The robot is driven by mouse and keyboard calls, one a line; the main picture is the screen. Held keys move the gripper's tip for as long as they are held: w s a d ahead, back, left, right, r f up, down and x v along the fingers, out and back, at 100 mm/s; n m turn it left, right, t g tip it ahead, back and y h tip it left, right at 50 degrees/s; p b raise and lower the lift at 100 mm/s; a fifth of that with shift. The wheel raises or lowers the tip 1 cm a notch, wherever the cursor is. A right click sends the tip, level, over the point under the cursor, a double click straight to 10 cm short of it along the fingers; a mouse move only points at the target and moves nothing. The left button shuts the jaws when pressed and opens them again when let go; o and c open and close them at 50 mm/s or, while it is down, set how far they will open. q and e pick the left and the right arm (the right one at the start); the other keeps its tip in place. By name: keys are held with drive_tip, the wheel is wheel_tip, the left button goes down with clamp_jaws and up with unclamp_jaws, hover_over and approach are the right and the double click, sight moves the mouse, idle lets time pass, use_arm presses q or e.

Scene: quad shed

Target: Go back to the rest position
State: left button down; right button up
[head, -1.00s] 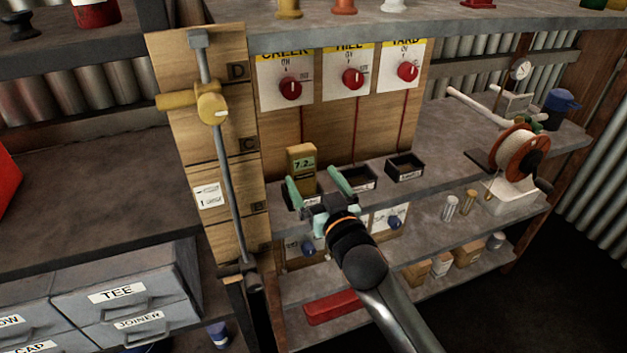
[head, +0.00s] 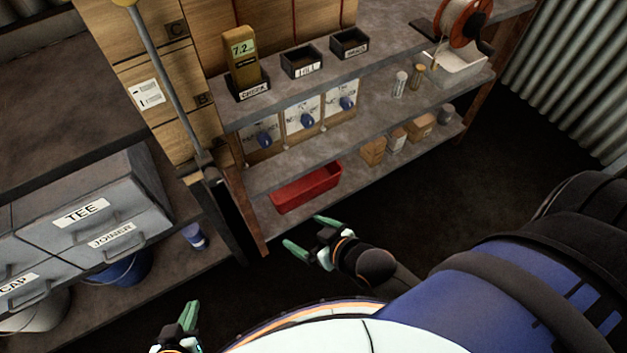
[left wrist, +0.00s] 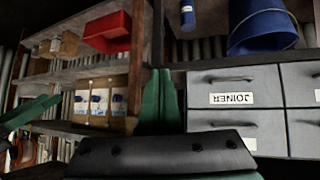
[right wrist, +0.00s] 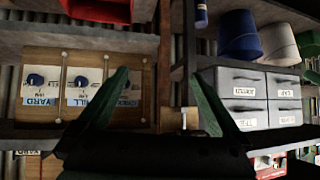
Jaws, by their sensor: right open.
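My right gripper (head: 302,234) is open and empty, held low in front of the shelving, clear of the shelves. Its two green fingers stand wide apart in the right wrist view (right wrist: 160,95). My left gripper (head: 184,322) is at the bottom left of the head view, partly cut off. Its green fingers lie together in the left wrist view (left wrist: 161,100), with nothing seen between them. A yellow meter reading 7.2 (head: 243,58) stands upright in the black tray labelled CREEK (head: 252,92), apart from both grippers.
Two other black trays, HILL (head: 302,70) and a right-hand one (head: 349,46), look empty. Below are blue-knobbed panels (head: 303,113) and a red bin (head: 306,188). Grey drawers (head: 85,215) stand at left, near my left gripper. Dark floor (head: 440,190) is open at right.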

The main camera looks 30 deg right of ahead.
drive_tip(key=s, duration=0.1)
drive_tip(key=s+f, duration=0.1)
drive_tip(key=s+g, duration=0.1)
drive_tip(key=shift+s+a+f, duration=0.15)
drive_tip(key=shift+s+f, duration=0.05)
drive_tip(key=shift+f, duration=0.2)
